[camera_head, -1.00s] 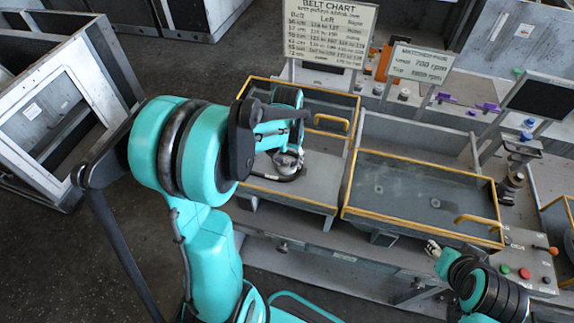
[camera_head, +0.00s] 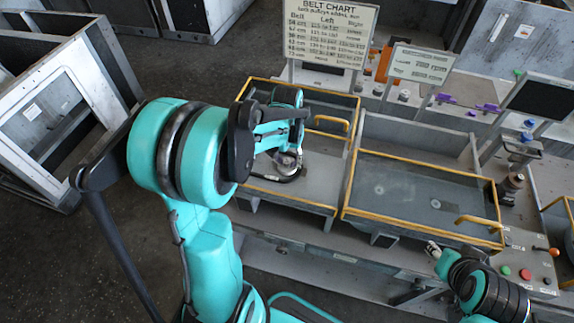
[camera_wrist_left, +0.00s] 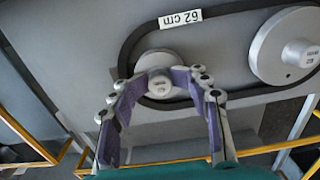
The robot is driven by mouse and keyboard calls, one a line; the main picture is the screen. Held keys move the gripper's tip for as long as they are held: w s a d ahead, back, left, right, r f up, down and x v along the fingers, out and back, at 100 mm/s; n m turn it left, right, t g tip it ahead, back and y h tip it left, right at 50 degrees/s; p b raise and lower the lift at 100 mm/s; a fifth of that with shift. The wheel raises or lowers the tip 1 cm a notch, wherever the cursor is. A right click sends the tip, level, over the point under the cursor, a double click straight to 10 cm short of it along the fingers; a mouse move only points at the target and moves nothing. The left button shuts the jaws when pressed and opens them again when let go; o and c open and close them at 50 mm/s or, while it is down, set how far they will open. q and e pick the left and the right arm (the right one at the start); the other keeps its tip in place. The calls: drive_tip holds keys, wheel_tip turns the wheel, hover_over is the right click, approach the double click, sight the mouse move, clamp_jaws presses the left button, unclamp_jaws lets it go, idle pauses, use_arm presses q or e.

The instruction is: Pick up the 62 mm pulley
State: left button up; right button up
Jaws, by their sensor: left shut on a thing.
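In the left wrist view a small grey pulley (camera_wrist_left: 154,60) with a raised hub lies at one end of a black belt loop (camera_wrist_left: 133,45), which carries a "62 cm" label. The pulley's own marking is too small to read. My left gripper (camera_wrist_left: 158,82), with purple pads, is shut on this small pulley, one finger on each side. A larger grey pulley (camera_wrist_left: 268,48) sits inside the belt's other end, to the right. In the head view my left gripper (camera_head: 287,164) is over the yellow-edged left bay, its fingertips partly hidden. My right gripper (camera_head: 432,247) is small, its opening unclear.
A second yellow-edged bay with a clear cover (camera_head: 415,190) and a yellow handle is to the right. A belt chart (camera_head: 331,32) and a smaller sign (camera_head: 421,64) stand behind. A button panel (camera_head: 527,262) is at lower right. Grey frames stand on the left.

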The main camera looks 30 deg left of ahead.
use_arm(q)
drive_tip(key=shift+r+p, duration=0.3)
drive_tip(key=shift+r, duration=0.2)
clamp_jaws()
drive_tip(key=shift+r+p, duration=0.3)
drive_tip(key=shift+r, duration=0.2)
drive_tip(key=shift+w+r+p, duration=0.15)
drive_tip(key=shift+r+p, duration=0.2)
drive_tip(key=shift+r, duration=0.05)
drive_tip(key=shift+r+p, duration=1.8)
drive_tip(key=shift+r, duration=0.75)
